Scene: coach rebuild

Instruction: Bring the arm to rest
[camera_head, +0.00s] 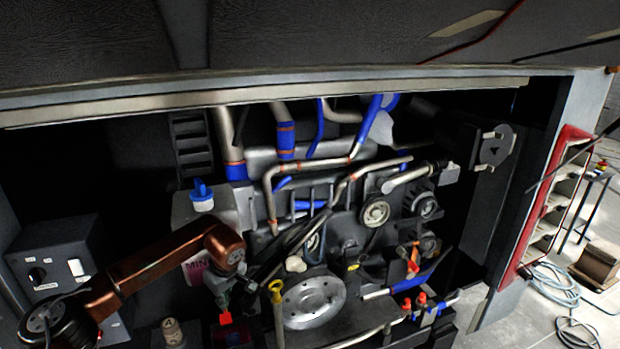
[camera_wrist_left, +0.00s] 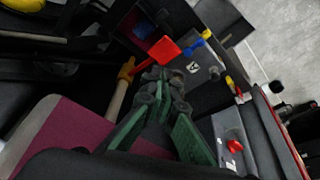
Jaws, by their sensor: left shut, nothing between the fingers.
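My left arm (camera_head: 150,262), copper-coloured, comes in from the left across the front of the engine bay in the head view. My left gripper (camera_head: 222,297) points down beside the pink-labelled container (camera_head: 196,272). In the left wrist view the green fingers of my left gripper (camera_wrist_left: 160,80) meet at the tips with nothing between them. A red piece (camera_wrist_left: 165,50) shows just beyond the tips; I cannot tell whether they touch it. My right gripper is not in view.
The engine (camera_head: 375,213) with its pipes and pulleys fills the bay. A yellow-topped dipstick (camera_head: 276,290) stands right of my gripper. A grey switch box (camera_head: 62,262) is at the left. A red-edged open panel (camera_head: 545,205) and coiled hose (camera_head: 555,285) are at the right.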

